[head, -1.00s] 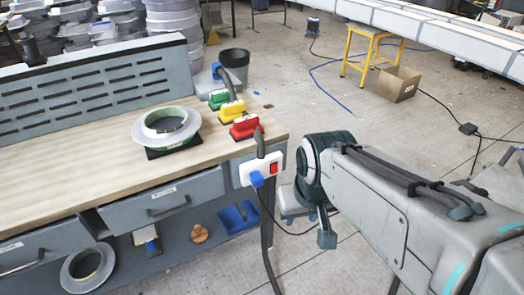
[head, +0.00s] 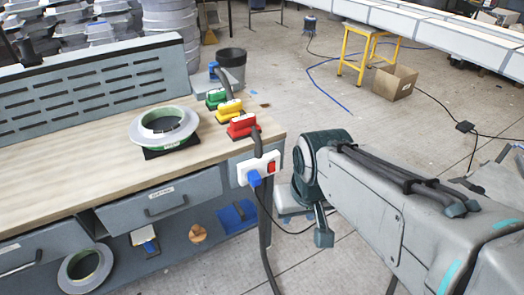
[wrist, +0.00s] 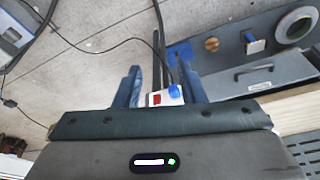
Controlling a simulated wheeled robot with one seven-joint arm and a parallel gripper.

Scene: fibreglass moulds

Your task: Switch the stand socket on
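The stand socket (head: 250,172) is a white box on the front right corner of the workbench. It has a red switch (head: 271,168) on its right and a blue plug (head: 254,179) at its lower left, with a dark cable hanging down. In the wrist view the socket (wrist: 166,97) shows beyond my gripper, between the fingers, with the red switch (wrist: 156,99) and blue plug (wrist: 174,91). I cannot tell the switch position. My gripper (wrist: 158,70) is open with nothing seen held; contact with the socket is not clear. In the head view its fingers cannot be made out clearly.
The workbench (head: 100,185) holds a round mould (head: 163,128) and red, yellow and green tools (head: 243,126) near the corner. A grey bin (head: 231,66) stands behind. A yellow stool (head: 354,50) and cardboard box (head: 394,82) stand farther back. Cables cross the floor.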

